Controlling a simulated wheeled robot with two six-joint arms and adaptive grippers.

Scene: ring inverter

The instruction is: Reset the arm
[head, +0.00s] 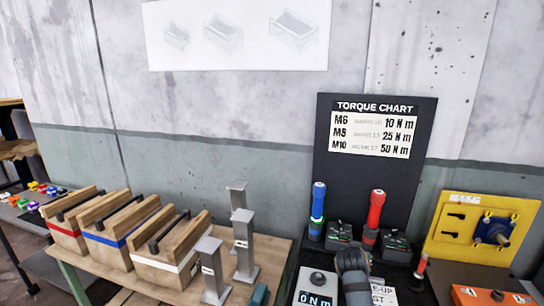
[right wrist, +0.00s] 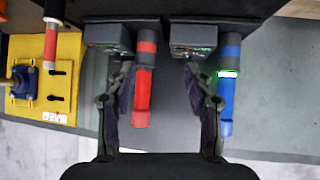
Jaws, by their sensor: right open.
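My right gripper (head: 352,262) is in the lower right of the head view, in front of the torque chart board. In the right wrist view its two dark fingers (right wrist: 158,80) are spread with nothing held. That view looks turned around, with a red-handled tool (right wrist: 142,95) showing between the fingers and a blue-handled tool (right wrist: 226,105) just outside the right finger. In the head view the blue tool (head: 318,203) and the red tool (head: 376,210) stand upright at the board. I cannot tell whether a finger touches either tool. My left gripper is not in view.
A torque chart (head: 372,135) is on the black board. Wooden boxes (head: 170,255) and grey metal posts (head: 243,245) stand on the bench at left. A yellow panel (head: 462,240) and an orange box (head: 490,297) are at right. Dark boxes (head: 395,243) sit beside the tools.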

